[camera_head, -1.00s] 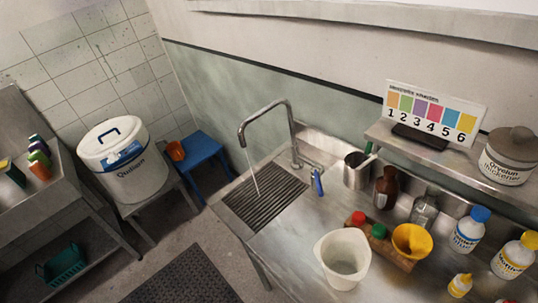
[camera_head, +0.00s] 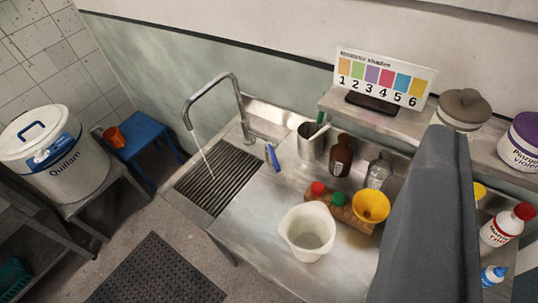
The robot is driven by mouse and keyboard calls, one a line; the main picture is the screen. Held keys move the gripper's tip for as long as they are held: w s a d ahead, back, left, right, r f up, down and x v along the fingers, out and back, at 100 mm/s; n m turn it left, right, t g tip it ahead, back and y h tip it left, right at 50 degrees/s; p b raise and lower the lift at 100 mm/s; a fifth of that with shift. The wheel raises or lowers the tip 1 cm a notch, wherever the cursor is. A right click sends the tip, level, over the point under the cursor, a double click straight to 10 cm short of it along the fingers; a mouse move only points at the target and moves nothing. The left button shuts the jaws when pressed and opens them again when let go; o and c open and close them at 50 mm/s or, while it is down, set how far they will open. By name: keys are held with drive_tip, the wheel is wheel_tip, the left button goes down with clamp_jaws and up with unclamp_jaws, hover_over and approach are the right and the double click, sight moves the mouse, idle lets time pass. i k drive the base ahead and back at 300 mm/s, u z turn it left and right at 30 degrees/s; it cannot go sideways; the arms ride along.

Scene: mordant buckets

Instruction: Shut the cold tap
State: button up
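The tap (camera_head: 216,88) is a tall curved metal spout at the back of the sink. A thin stream of water (camera_head: 205,158) runs from it onto the ribbed drain grate (camera_head: 219,179). A blue lever handle (camera_head: 273,157) sits at the right of the spout's base and hangs downward; I take it for the cold tap's handle. A large dark grey shape (camera_head: 428,225), which looks like part of my arm, fills the lower right. My gripper's fingers are not visible.
A white bucket (camera_head: 307,232) stands on the steel counter right of the grate. Behind it are a metal pot (camera_head: 312,141), a brown bottle (camera_head: 341,155), a clear bottle (camera_head: 379,171) and a yellow funnel (camera_head: 370,205). A shelf (camera_head: 400,122) with a numbered colour card (camera_head: 385,78) overhangs the counter.

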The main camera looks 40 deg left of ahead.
sight(269, 146)
drive_tip(key=i, duration=0.9)
drive_tip(key=z, duration=0.1)
